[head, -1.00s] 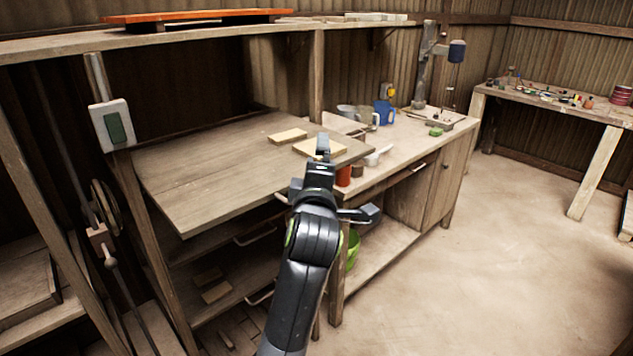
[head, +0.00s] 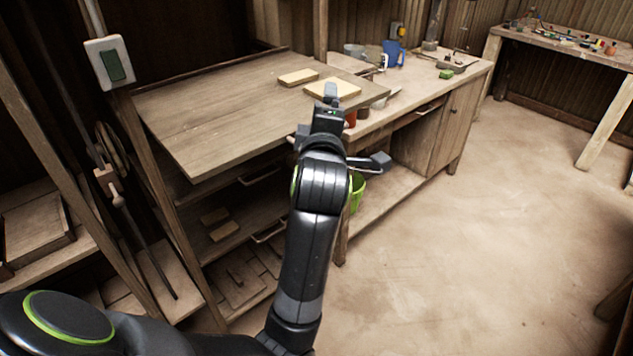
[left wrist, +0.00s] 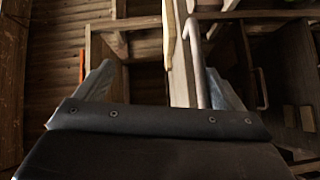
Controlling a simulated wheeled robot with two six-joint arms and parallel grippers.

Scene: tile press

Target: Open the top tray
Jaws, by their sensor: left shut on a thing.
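The top tray (head: 215,120) is a wide wooden board slid out of the rack. Two pale tiles lie on it, one towards the back (head: 298,77) and one near the front edge (head: 340,88). My left gripper (head: 330,98) is at the tray's front edge and overlaps the front tile in the head view. In the left wrist view a pale bar handle (left wrist: 197,65) runs along the tray edge between the fingers, close to the right one. The gripper is shut on this handle, though the contact itself is not clear. My right gripper is out of view.
Lower trays with handles (head: 268,232) sit beneath, holding a few tiles. A workbench (head: 420,92) with a blue jug (head: 394,54) stands to the right, with a green bucket (head: 356,193) below it. A switch box (head: 110,63) is on the left post. The floor at right is open.

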